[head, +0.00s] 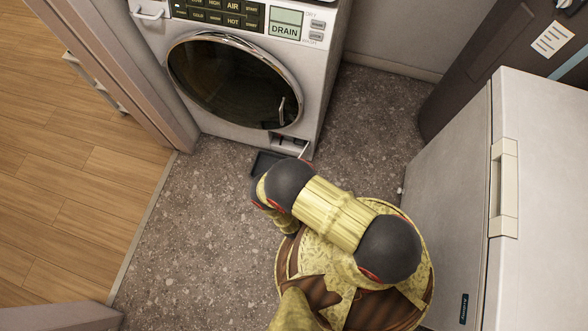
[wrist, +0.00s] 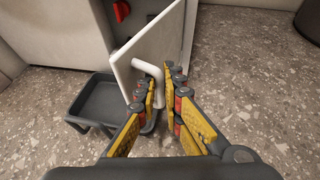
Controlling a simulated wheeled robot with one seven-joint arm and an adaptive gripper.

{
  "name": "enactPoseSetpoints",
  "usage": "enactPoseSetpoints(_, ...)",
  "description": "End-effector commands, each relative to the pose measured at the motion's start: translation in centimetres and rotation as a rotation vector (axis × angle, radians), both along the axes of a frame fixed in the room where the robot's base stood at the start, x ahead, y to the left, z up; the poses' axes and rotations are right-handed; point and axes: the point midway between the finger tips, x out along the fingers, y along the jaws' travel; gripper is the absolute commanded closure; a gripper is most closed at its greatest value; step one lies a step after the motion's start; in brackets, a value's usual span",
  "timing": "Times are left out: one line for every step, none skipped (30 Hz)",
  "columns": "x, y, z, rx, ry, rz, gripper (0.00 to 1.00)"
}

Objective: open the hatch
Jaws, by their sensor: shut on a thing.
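The hatch (wrist: 160,42) is a small white panel low on the front of the washer (head: 318,75). In the wrist view it stands swung out from the washer, with an opening to its left. Its white bent handle (wrist: 148,69) sits on the panel's face. My gripper (wrist: 160,82) has its yellow and grey fingers closed around the handle's end. In the head view the hatch (head: 305,150) shows as a small pale edge beside the opening, and my arm hides my gripper.
A dark shallow tray (wrist: 92,98) lies on the floor below the opening. A red knob (wrist: 121,10) shows inside the opening. A white chest-like appliance (head: 450,170) stands at the right. Speckled floor (head: 190,230) is clear at the left.

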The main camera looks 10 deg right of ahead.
Motion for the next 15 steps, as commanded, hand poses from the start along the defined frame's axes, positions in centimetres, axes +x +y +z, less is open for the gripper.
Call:
enactPoseSetpoints(0.59,0.14,0.41,0.005,-0.015,-0.009,1.0)
enactPoseSetpoints(0.6,0.15,0.43,0.005,-0.016,-0.008,1.0)
enactPoseSetpoints(0.62,0.16,0.44,0.005,-0.016,-0.008,1.0)
enactPoseSetpoints(0.63,0.18,0.46,0.005,-0.016,-0.008,1.0)
enactPoseSetpoints(0.65,0.2,0.46,0.005,-0.017,-0.008,1.0)
enactPoseSetpoints(0.67,0.22,0.48,0.006,-0.017,-0.009,1.0)
enactPoseSetpoints(0.69,0.24,0.48,0.006,-0.017,-0.008,1.0)
enactPoseSetpoints(0.7,0.24,0.49,0.006,-0.017,-0.008,1.0)
enactPoseSetpoints(0.72,0.26,0.5,0.006,-0.018,-0.008,1.0)
enactPoseSetpoints(0.73,0.27,0.5,0.006,-0.018,-0.008,1.0)
enactPoseSetpoints(0.74,0.27,0.51,0.007,-0.019,-0.008,0.9)
enactPoseSetpoints(0.74,0.28,0.51,0.006,-0.018,-0.008,0.88)
enactPoseSetpoints(0.73,0.29,0.51,0.006,-0.018,-0.008,0.86)
enactPoseSetpoints(0.71,0.28,0.5,0.007,-0.018,-0.007,0.85)
enactPoseSetpoints(0.69,0.28,0.5,0.006,-0.017,-0.007,0.82)
